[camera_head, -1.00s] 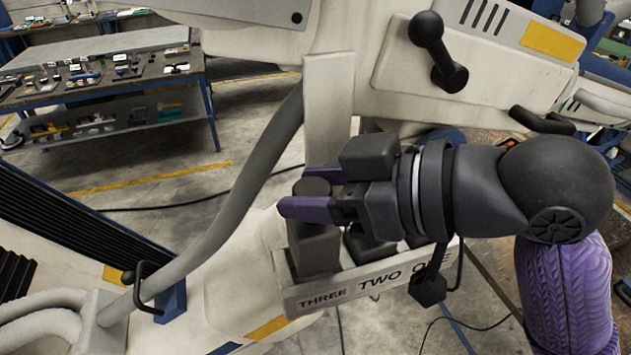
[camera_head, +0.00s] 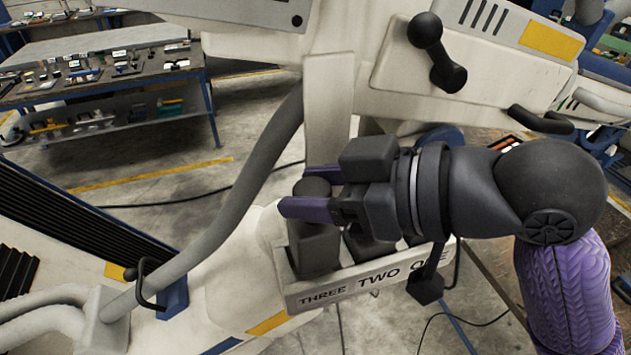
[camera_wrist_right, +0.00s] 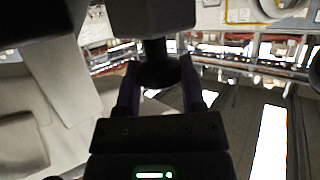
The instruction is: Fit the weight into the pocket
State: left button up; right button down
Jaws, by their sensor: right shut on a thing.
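A dark grey block weight (camera_head: 315,252) with a round knob stands upright at the left end of a pale tray (camera_head: 290,300), above the label THREE. Its lower end is at the tray's rim, and I cannot tell how deep it sits. My right gripper (camera_head: 312,190) is shut on its knob, with a purple finger on either side. The knob (camera_wrist_right: 160,72) also shows between the fingers in the right wrist view. A second dark weight (camera_head: 368,247) stands at TWO, partly under my gripper. The space at ONE is mostly hidden by my wrist. My left gripper is out of view.
A pale upright post (camera_head: 328,110) rises just behind the gripper. A thick grey hose (camera_head: 235,185) curves past on the left. A large white arm housing with a black knob handle (camera_head: 437,55) hangs above. A bench (camera_head: 100,90) stands far back left.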

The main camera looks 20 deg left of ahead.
pick_arm(q)
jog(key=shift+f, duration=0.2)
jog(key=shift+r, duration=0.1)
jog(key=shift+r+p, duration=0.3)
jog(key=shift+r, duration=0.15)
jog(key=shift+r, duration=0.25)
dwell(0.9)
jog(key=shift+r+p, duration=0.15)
jog(key=shift+p, duration=0.25)
dwell(1.2)
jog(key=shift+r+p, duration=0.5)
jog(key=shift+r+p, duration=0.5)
dwell(2.1)
